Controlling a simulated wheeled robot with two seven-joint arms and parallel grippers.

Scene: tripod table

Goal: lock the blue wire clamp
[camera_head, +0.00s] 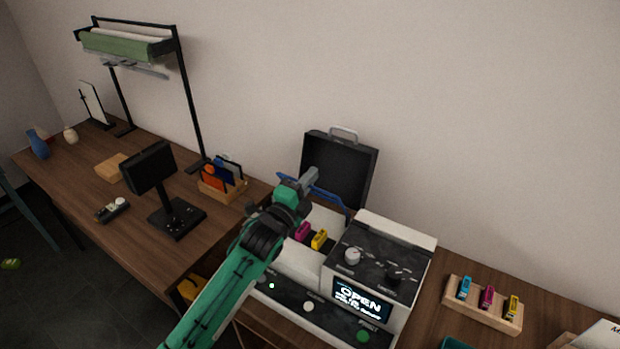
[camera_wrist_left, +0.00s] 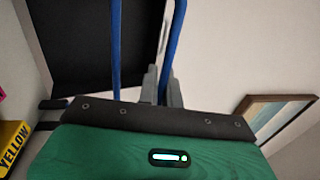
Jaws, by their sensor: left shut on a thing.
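The blue wire clamp (camera_head: 327,194) is a thin blue bar frame on the white and black machine (camera_head: 420,252), in front of a dark upright lid. In the left wrist view, two blue bars of the clamp (camera_wrist_left: 115,45) run upward. My left gripper (camera_head: 308,179) is shut on the clamp. In the left wrist view, the left gripper's fingers (camera_wrist_left: 162,86) close around the right-hand bar. The machine's display (camera_head: 362,301) reads OPEN. My green arm hides part of the clamp and the machine's left side. My right gripper is out of view.
The black lid (camera_head: 338,170) stands open behind the machine. A pink block (camera_head: 302,231) and a yellow block (camera_head: 319,239) sit beside my arm. A wooden rack (camera_head: 482,305) with coloured blocks is right. A card holder (camera_head: 222,188) and a dark monitor (camera_head: 152,167) are left.

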